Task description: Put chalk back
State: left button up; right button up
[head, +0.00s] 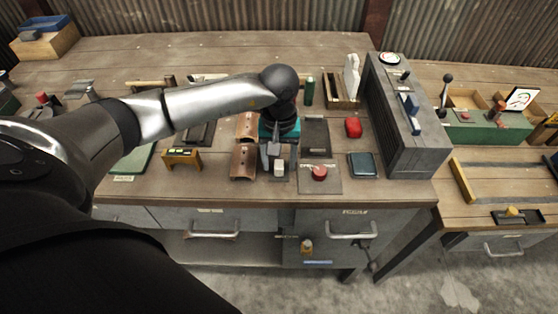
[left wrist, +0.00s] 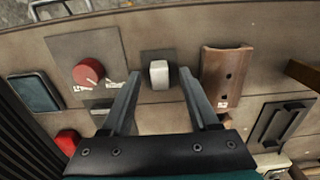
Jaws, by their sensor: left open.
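A small white block (head: 279,168), which looks like the chalk, sits on a dark square pad near the front of the workbench (head: 225,190). In the left wrist view the white block (left wrist: 159,72) lies between the two fingertips, on its pad (left wrist: 152,58). My left gripper (head: 274,160) points down over it. In the left wrist view the left gripper (left wrist: 159,80) is open, with a gap on both sides of the block. I cannot tell how high the fingertips are above the pad. My right gripper is not in view.
A plate with a red knob (head: 319,172) is right of the chalk, and curved copper-brown pieces (head: 243,161) are left of it. A red object (head: 353,127), a dark teal square (head: 363,164), a slotted wooden tray (head: 342,103) and a tall grey machine (head: 408,115) stand further right.

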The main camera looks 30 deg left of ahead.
pick_arm(q)
notch_tip(320, 180, up, 15)
dwell(0.3)
jog(key=shift+f, duration=0.15)
